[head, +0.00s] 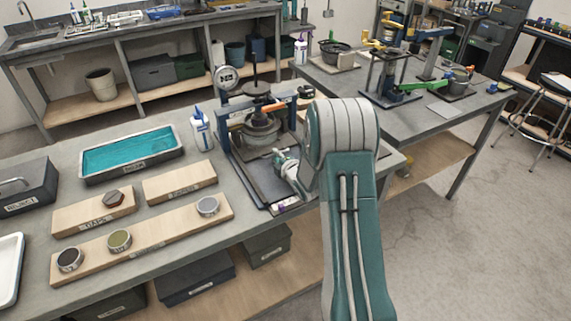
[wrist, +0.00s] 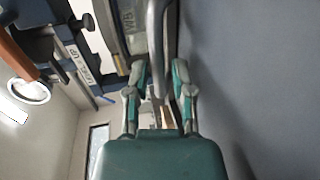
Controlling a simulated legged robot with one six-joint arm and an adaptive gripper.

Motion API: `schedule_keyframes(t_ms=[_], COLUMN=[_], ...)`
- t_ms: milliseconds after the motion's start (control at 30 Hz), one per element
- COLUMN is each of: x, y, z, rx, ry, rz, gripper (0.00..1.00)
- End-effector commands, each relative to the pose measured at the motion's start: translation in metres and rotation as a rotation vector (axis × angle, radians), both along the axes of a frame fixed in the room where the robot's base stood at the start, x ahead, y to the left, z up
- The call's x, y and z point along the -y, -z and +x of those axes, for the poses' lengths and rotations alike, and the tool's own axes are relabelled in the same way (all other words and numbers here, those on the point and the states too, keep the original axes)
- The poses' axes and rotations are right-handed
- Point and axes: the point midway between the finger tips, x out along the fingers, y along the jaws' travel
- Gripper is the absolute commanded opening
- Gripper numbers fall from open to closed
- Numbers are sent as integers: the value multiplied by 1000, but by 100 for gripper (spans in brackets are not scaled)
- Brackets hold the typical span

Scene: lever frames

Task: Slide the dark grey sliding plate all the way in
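The dark grey sliding plate (head: 258,178) lies low at the base of the blue press frame (head: 224,118) on the near bench, in the head view. Its near end reaches toward the bench's front edge. My gripper (head: 284,160) is low beside the plate's right part, and my arm hides some of that side. In the wrist view my gripper (wrist: 160,78) has its two fingers apart, on either side of a grey metal bar (wrist: 157,28). Whether the fingers touch the bar is not clear. The bar's link to the plate is hidden.
A white-and-blue bottle (head: 201,131) stands left of the frame. A teal-filled tray (head: 178,152) and wooden boards with round pieces (head: 150,238) lie further left. An orange-handled lever (head: 274,107) crosses the frame. Another bench (head: 410,120) stands behind right.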

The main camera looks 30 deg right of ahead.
Motion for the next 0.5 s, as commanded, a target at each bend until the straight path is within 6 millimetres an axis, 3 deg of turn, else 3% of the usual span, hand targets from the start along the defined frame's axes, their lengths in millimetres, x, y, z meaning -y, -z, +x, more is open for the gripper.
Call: schedule_keyframes(t_ms=[300,500], x=[5,7], y=[-13,-18], z=[-65,-91], rx=[-1,-2], ry=[5,3], rz=[2,1], gripper=[31,31])
